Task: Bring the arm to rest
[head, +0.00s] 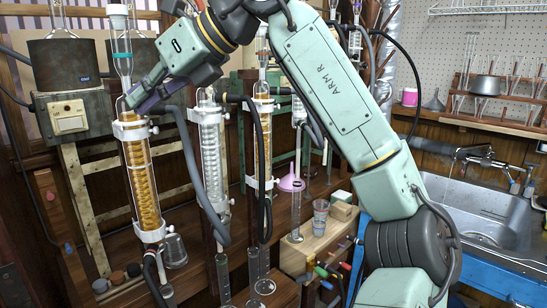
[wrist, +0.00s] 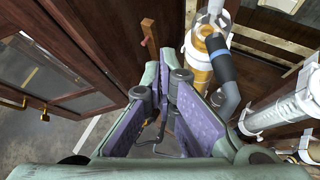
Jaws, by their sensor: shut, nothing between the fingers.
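My arm (head: 340,90) reaches from the lower right up and across to the left in the head view. My gripper (head: 138,97) is at the top of the left amber-filled condenser column (head: 141,185), its fingers pointing down and left. In the wrist view my gripper (wrist: 168,78) shows purple-padded fingers close together at their tips, with nothing held. The amber column (wrist: 200,68) with a grey hose stands just right of the fingers there. I cannot tell whether the fingers touch the column.
A clear coiled condenser (head: 210,150) and a second amber column (head: 263,145) stand to the right, with hoses hanging among them. A dark heating mantle (head: 65,65) is at upper left. A sink (head: 480,215) is at right. A wooden glazed door (wrist: 65,60) is left of the gripper.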

